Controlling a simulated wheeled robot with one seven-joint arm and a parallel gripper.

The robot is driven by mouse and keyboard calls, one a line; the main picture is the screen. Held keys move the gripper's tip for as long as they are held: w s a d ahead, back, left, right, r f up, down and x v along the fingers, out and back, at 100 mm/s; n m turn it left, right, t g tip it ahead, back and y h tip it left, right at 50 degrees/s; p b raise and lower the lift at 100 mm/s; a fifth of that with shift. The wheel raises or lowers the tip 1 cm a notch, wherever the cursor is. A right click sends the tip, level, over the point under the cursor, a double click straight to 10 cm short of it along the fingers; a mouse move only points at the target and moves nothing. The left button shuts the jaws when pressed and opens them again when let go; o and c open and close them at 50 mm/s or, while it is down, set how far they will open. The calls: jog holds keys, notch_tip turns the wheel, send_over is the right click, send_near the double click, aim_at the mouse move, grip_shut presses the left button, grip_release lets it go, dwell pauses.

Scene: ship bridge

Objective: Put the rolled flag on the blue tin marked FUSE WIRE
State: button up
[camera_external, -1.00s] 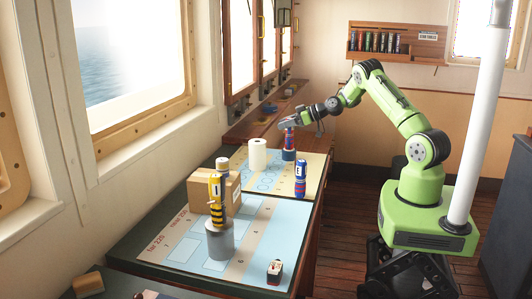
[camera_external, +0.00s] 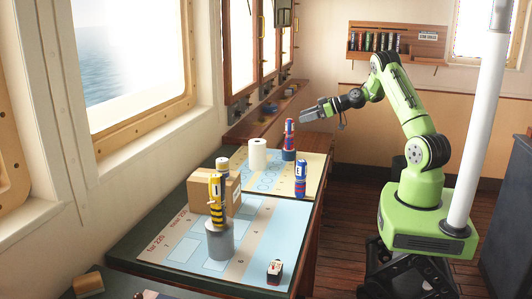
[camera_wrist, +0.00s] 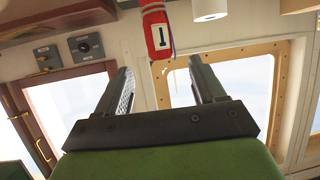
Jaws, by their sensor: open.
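A rolled flag (camera_external: 289,136), red with blue and white, stands upright on top of a short blue tin (camera_external: 288,155) on the far chart. Any lettering on the tin is too small to read. The flag also shows in the wrist view (camera_wrist: 157,32), red with a white label at the top edge. My gripper (camera_external: 306,117) is above and slightly right of the flag, apart from it. Its jaws are open and empty; the two fingers show spread in the wrist view (camera_wrist: 160,80).
A white roll (camera_external: 258,155) stands left of the tin. A blue-and-red rolled piece (camera_external: 301,180) stands nearer. A cardboard box (camera_external: 199,193) and a grey cylinder (camera_external: 220,243) with a yellow-black piece (camera_external: 216,192) stand closer. A small dark-and-white block (camera_external: 274,272) lies at front right.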

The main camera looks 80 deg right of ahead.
jog(key=s+a+r+n+g, duration=0.1)
jog(key=s+a+r+g, duration=0.15)
jog(key=a, duration=0.55)
jog(key=s+a+r+g+y, duration=0.1)
jog(key=a+r, duration=0.2)
jog(key=a, duration=0.5)
jog(key=s+a+r+n+g, duration=0.1)
jog(key=s+a+r+g, duration=0.15)
jog(key=a, duration=0.55)
jog(key=s+a+m+g+h, duration=0.1)
jog(key=s+a, duration=0.2)
jog(key=s, duration=0.6)
jog(key=s+a+m+g+h, duration=0.1)
jog(key=s+a+m, duration=0.1)
jog(key=s, duration=0.7)
jog(key=shift+s+a+f, duration=0.3)
jog(key=shift+s+a, duration=0.05)
jog(key=shift+a, duration=0.55)
